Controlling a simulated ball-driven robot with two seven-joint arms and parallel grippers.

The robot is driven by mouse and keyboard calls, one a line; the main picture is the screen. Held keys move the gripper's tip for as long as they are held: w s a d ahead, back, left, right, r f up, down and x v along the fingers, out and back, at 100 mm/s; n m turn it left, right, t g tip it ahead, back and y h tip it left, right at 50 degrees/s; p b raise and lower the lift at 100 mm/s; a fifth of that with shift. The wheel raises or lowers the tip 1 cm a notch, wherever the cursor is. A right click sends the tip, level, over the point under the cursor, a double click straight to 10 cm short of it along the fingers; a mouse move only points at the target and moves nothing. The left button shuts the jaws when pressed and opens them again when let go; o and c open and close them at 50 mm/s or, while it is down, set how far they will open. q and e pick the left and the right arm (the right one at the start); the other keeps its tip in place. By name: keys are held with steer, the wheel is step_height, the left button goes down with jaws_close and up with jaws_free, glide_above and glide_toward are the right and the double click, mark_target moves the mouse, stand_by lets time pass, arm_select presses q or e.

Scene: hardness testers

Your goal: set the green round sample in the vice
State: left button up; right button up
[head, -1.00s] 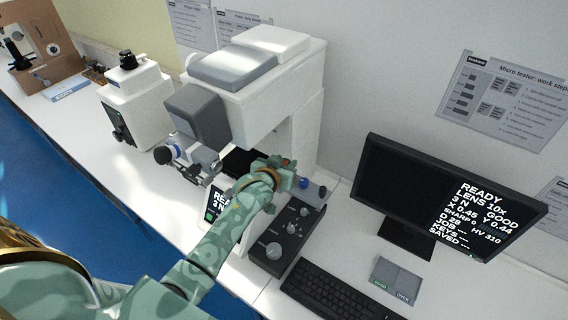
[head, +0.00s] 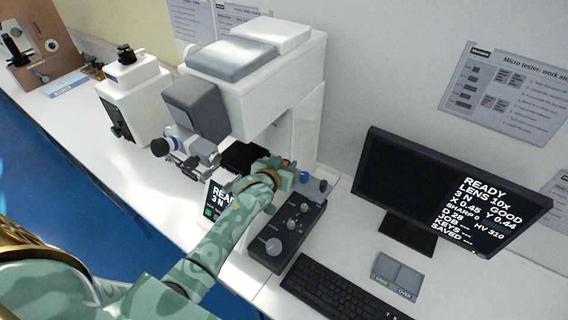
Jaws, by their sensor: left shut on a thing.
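My left gripper (head: 285,176) is at the back end of the dark control box, to the right of the micro tester's stage. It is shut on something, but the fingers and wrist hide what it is. A small orange-brown patch shows at its far side. The white micro tester (head: 268,85) has a dark plate (head: 238,156) under its head, left of my gripper. I cannot make out the green round sample or the vice. My right gripper is out of view.
The control box (head: 286,241) with knobs lies under and in front of my gripper. A smaller white tester (head: 137,95) stands at left.

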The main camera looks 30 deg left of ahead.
arm_select(q)
steer(key=shift+f, duration=0.25)
stand_by(0.8)
steer(key=o, duration=1.1)
steer(key=shift+s, duration=0.15)
steer(key=v, duration=1.6)
steer(key=shift+s+p, duration=0.15)
steer(key=shift+p, duration=0.15)
steer(key=shift+r, duration=0.1)
